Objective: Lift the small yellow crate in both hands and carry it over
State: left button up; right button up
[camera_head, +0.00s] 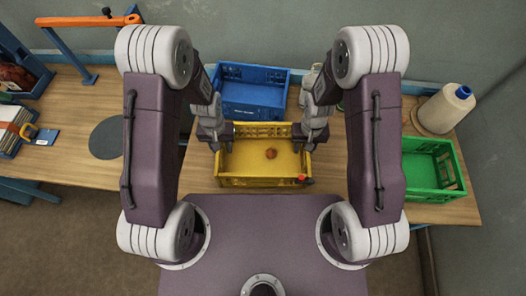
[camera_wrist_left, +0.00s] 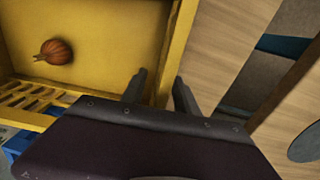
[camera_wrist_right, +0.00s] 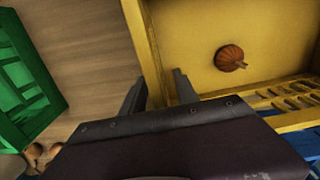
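The yellow crate (camera_head: 262,183) sits on the wooden table in front of me, with a small round orange-brown vegetable (camera_head: 271,153) inside. My left gripper (camera_head: 222,143) is at the crate's left wall; in the left wrist view its fingers (camera_wrist_left: 160,90) stand apart on either side of the wall (camera_wrist_left: 178,45). My right gripper (camera_head: 306,143) is at the right wall; in the right wrist view its fingers (camera_wrist_right: 160,88) also stand apart astride the wall (camera_wrist_right: 146,45). Both look open; any finger contact with the walls is hard to tell.
A blue crate (camera_head: 250,108) stands just behind the yellow one, a green crate (camera_head: 432,168) to the right. A small red thing (camera_head: 302,177) shows at the yellow crate's front right corner. A dark round mat (camera_head: 106,138) lies left.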

pick_arm(q)
grip_shut()
pick_arm(e)
grip_shut()
jog(key=shift+r, duration=0.1)
dwell(0.9)
